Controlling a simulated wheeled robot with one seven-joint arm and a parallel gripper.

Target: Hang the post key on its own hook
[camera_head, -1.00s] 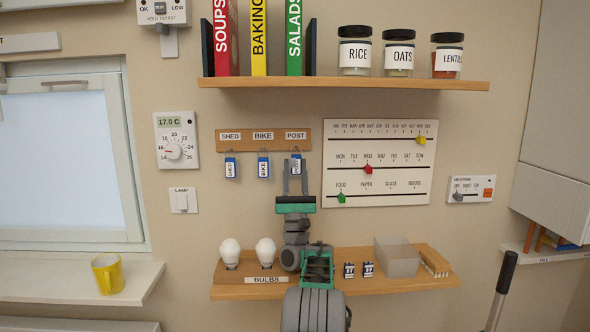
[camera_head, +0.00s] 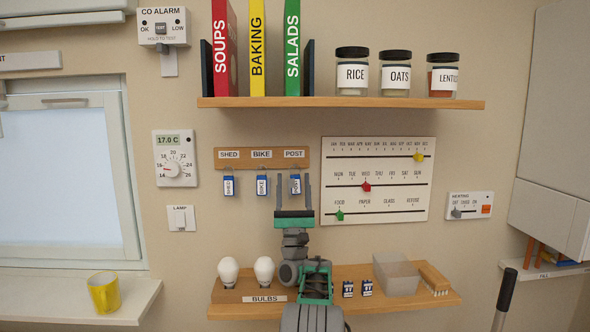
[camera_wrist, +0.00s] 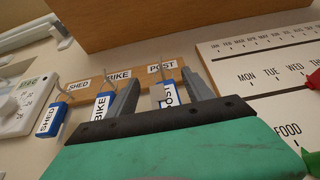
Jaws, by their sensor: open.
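The post key (camera_head: 295,187), with a blue and white tag, hangs below the POST label at the right end of the wooden key rack (camera_head: 303,164). Its ring appears to be on the hook there, though the contact is too small to make out. My gripper (camera_head: 293,180) points up, open, with one finger on each side of the post tag. In the wrist view the post tag (camera_wrist: 168,97) shows between the two spread fingers (camera_wrist: 160,92), with its lower end hidden behind the gripper body.
The shed key (camera_head: 228,186) and bike key (camera_head: 262,186) hang to the left, the bike key close to my left finger. A slider calendar board (camera_head: 378,205) is just right. A shelf with bulbs (camera_head: 235,312) lies below, and a shelf with books and jars (camera_head: 340,103) above.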

